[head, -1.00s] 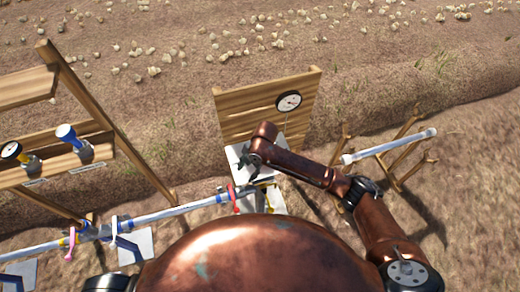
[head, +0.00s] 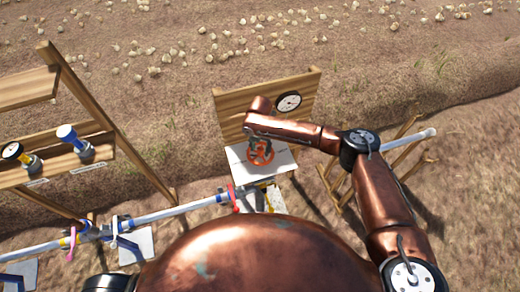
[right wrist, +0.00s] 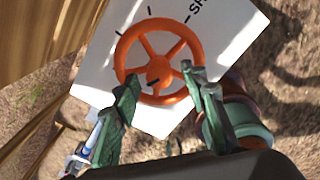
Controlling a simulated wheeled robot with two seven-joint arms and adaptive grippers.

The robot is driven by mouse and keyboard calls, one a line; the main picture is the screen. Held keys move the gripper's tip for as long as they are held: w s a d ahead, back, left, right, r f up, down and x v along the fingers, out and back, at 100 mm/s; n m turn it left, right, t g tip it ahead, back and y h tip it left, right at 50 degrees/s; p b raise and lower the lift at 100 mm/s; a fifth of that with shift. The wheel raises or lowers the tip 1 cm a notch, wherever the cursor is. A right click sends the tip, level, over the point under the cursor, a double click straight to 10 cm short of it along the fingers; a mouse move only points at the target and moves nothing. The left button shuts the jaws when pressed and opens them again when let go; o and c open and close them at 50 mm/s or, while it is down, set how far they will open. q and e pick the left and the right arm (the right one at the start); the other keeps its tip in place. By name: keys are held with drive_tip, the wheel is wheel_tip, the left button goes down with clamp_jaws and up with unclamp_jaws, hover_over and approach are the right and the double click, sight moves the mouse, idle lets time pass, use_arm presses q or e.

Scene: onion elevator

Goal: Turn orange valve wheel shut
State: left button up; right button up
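The orange valve wheel (head: 260,152) lies on a white plate (head: 281,164) in front of a wooden board. In the right wrist view the spoked orange wheel (right wrist: 158,70) sits on the marked white plate (right wrist: 92,82). My right gripper (right wrist: 158,80) is open, its two green fingers apart with the wheel's near part between and beyond them. I cannot tell whether either finger touches the rim. In the head view my right gripper (head: 258,140) is above the wheel and partly covers it. My left gripper is not in view.
A wooden board (head: 235,105) with a round gauge (head: 288,102) stands behind the plate. A pipe (head: 170,212) with a red ring (head: 234,200) runs left. A loose pipe on a stand (head: 412,139) is at right.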

drive_tip(key=shift+f, duration=0.7)
drive_tip(key=shift+c, duration=0.7)
clamp_jaws()
